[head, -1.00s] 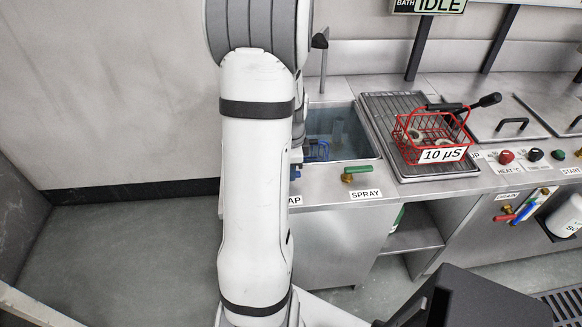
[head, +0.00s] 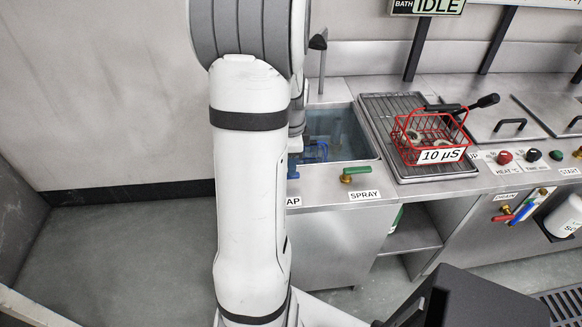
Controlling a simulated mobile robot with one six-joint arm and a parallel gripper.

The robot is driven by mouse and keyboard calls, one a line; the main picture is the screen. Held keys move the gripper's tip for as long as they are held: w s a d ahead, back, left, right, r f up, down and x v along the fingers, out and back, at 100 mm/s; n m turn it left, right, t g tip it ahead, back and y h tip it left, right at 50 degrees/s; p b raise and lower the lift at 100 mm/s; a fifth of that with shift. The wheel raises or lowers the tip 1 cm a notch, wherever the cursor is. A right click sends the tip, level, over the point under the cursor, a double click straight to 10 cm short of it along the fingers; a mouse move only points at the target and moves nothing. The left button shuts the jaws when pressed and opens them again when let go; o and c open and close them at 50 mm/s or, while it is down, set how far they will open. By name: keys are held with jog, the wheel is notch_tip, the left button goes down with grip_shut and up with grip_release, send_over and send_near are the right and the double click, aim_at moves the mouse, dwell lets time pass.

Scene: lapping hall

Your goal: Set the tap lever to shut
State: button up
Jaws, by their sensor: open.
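The tap lever is mostly hidden behind my arm. A small blue piece (head: 293,173), which looks like part of it, shows at the arm's right edge, above a label (head: 293,201) of which only "AP" is readable. I cannot tell which way the lever points. My gripper is hidden behind my arm links, so its distance from the lever and any contact do not show. The sink basin (head: 352,150) behind the counter edge holds water and something blue.
A green spray lever (head: 357,170) sits just right, above its SPRAY label (head: 364,195). A red wire basket (head: 407,153) marked 10 µS stands on the draining rack (head: 387,103). A thin spout (head: 322,65) rises behind the basin. The floor at left is clear.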

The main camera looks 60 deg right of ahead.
jog(key=shift+r, duration=1.95)
jog(key=w+a+r+n+t, duration=0.1)
jog(key=w+a+r+n, duration=0.2)
jog(key=w+a+n, duration=0.55)
jog(key=w+a+r+n, duration=0.35)
jog(key=a+n, duration=0.25)
jog(key=a, duration=0.6)
jog(key=s+a+r+n, duration=0.1)
jog(key=a+n, duration=0.6)
jog(key=a, duration=0.2)
jog(key=s+a+r+n+t, duration=0.1)
jog(key=s+a+n, duration=0.1)
jog(key=a+n, duration=0.6)
jog(key=shift+a+t, duration=0.3)
jog(key=shift+a, duration=0.55)
jog(key=shift+c, duration=0.2)
jog(key=shift+c, duration=0.4)
